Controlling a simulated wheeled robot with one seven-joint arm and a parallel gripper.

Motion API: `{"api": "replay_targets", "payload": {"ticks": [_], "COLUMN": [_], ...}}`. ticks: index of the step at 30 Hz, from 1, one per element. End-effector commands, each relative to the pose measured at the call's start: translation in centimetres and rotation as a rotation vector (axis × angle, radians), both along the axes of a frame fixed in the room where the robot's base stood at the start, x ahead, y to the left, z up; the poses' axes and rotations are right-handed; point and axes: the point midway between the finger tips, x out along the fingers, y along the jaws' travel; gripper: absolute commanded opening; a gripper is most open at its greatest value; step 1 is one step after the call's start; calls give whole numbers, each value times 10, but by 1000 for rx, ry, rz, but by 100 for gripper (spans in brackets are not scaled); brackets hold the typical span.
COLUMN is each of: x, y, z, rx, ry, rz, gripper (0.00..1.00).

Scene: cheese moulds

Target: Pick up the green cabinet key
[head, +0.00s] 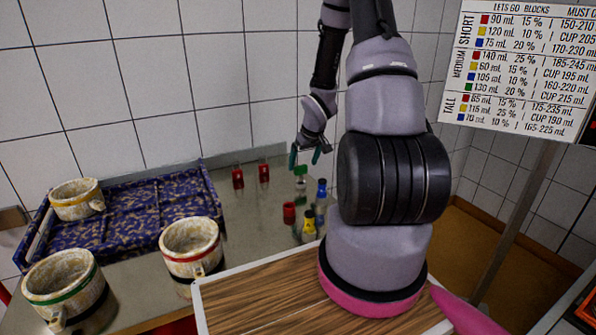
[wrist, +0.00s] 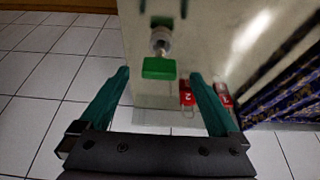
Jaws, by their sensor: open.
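The green cabinet key (head: 300,171) stands on the grey metal table, with its green part on top and a pale part below. In the wrist view the green block (wrist: 158,68) lies between my fingertips in the picture, with a round silver part just beyond it. My gripper (head: 305,157) points down just above the green piece. Its two teal fingers are open and empty, one on either side of the green block in the wrist view (wrist: 160,74). I cannot tell how far the fingertips are above it.
Two red pieces (head: 238,177) stand left of the green one, marked and ringed in the wrist view (wrist: 187,93). Red (head: 289,212), yellow (head: 309,220) and blue (head: 321,188) pieces stand nearer. A patterned blue tray (head: 160,204) and several pale moulds (head: 190,248) are further left.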

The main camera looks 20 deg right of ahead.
Motion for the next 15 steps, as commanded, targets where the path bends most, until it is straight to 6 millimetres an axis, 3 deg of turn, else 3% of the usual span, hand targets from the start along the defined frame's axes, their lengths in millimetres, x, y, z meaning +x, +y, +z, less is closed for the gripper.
{"api": "replay_targets", "payload": {"ticks": [15], "x": [27], "y": [2], "z": [-56], "rx": [0], "ry": [3], "rz": [-1], "gripper": [98]}}
